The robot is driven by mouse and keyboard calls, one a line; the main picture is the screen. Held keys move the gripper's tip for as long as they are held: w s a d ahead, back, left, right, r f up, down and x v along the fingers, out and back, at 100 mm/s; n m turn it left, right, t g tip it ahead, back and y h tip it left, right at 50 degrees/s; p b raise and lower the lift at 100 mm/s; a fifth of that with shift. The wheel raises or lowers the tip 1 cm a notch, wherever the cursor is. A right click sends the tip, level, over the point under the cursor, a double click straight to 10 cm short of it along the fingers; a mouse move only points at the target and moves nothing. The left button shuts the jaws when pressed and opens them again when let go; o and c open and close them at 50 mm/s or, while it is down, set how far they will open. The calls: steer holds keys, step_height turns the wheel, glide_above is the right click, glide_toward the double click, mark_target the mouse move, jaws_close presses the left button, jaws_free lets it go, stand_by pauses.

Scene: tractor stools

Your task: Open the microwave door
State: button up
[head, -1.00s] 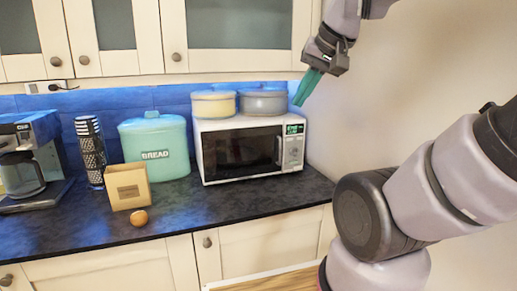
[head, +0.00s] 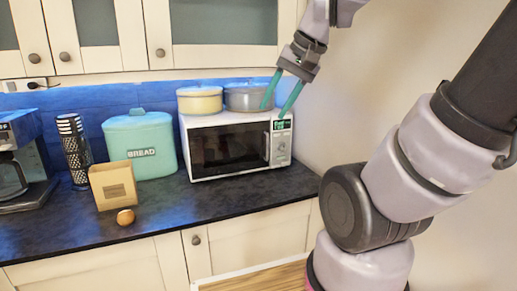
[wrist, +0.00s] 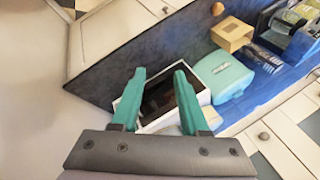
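The white microwave (head: 240,142) stands on the dark counter against the back wall, its dark glass door (head: 228,147) shut. A vertical handle (head: 267,147) runs along the door's right side, left of the control panel (head: 281,146) with its green display. My gripper (head: 272,112) has two teal fingers spread apart and holds nothing. In the head view it hangs over the microwave's right end, its fingers in front of the grey pot and the panel's top. In the wrist view, the microwave (wrist: 158,97) shows between and beyond the open fingers (wrist: 158,98).
A cream pot (head: 200,100) and a grey pot (head: 247,97) sit on the microwave. A teal bread bin (head: 140,145), a cardboard box (head: 113,186), an egg-like brown object (head: 125,217) and a coffee maker (head: 20,160) stand left. The counter (head: 215,205) before the microwave is clear.

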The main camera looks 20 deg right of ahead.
steer(key=w+a+f+m+g+y, duration=0.1)
steer(key=w+a+f+m+y, duration=0.25)
steer(key=w+y, duration=0.2)
steer(key=w+a+f+m+g+y, duration=0.1)
steer(key=w+a+f+m+y, duration=0.25)
steer(key=w+m, duration=0.2)
steer(key=m+t+h, duration=0.8)
steer(key=m+t, duration=0.6)
steer(key=m, duration=0.5)
glide_toward(268, 145)
steer(key=x, duration=0.9)
steer(key=shift+d, duration=0.1)
jaws_close()
